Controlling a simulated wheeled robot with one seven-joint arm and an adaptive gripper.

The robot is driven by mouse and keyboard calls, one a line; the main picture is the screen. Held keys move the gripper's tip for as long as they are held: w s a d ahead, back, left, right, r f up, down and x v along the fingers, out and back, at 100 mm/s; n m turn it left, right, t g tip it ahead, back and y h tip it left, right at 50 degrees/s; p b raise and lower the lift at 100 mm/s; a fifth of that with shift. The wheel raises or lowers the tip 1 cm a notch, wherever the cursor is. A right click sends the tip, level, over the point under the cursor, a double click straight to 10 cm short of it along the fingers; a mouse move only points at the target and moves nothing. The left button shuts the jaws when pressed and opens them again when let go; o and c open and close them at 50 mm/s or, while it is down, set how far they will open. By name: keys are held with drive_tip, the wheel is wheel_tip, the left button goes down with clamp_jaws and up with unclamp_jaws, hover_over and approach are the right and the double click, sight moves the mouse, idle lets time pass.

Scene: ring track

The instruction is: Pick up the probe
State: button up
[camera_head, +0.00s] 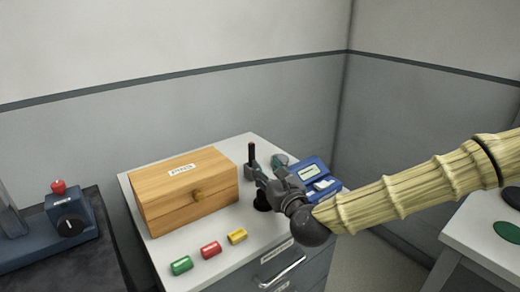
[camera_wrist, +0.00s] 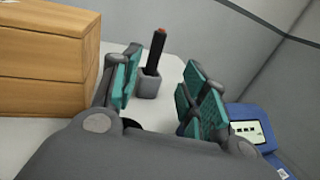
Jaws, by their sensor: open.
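The probe, a slim black stick with an orange-red tip, stands upright in a small grey holder (camera_wrist: 149,84) on the white cabinet top. The probe shows in the head view (camera_head: 252,153) and, between my fingers as seen, in the wrist view (camera_wrist: 156,50). My gripper (camera_head: 268,166) is open, with teal pads spread apart in the wrist view (camera_wrist: 160,85). It is on the near side of the probe and holds nothing. The probe's lower end is hidden inside the holder.
A wooden box (camera_head: 185,191) stands left of the holder. A blue device with a screen (camera_head: 313,175) is on the right. Green (camera_head: 181,265), red (camera_head: 211,250) and yellow (camera_head: 237,236) pieces lie in front. A black round object (camera_head: 262,201) is beside my gripper.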

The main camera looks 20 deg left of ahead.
sight(253, 153)
drive_tip(key=w+a, duration=0.1)
drive_tip(key=w+a+r, duration=0.1)
drive_tip(key=shift+w+a+r, duration=0.2)
drive_tip(key=shift+w+a, duration=0.15)
drive_tip(key=shift+a, duration=0.05)
drive_tip(key=shift+w+a+f, duration=0.15)
drive_tip(key=shift+w+f, duration=0.15)
drive_tip(key=shift+w, duration=0.25)
drive_tip(key=shift+w+a+f, duration=0.15)
drive_tip(key=shift+w+f, duration=0.15)
drive_tip(key=shift+w, duration=0.2)
drive_tip(key=shift+a+r, duration=0.25)
drive_tip(key=shift+a, duration=0.05)
drive_tip(key=x, duration=0.2)
drive_tip(key=shift+w+a+f+p, duration=0.15)
drive_tip(key=shift+a+f+p, duration=0.05)
drive_tip(key=shift+a+p, duration=0.2)
drive_tip(key=shift+x, duration=0.95)
clamp_jaws()
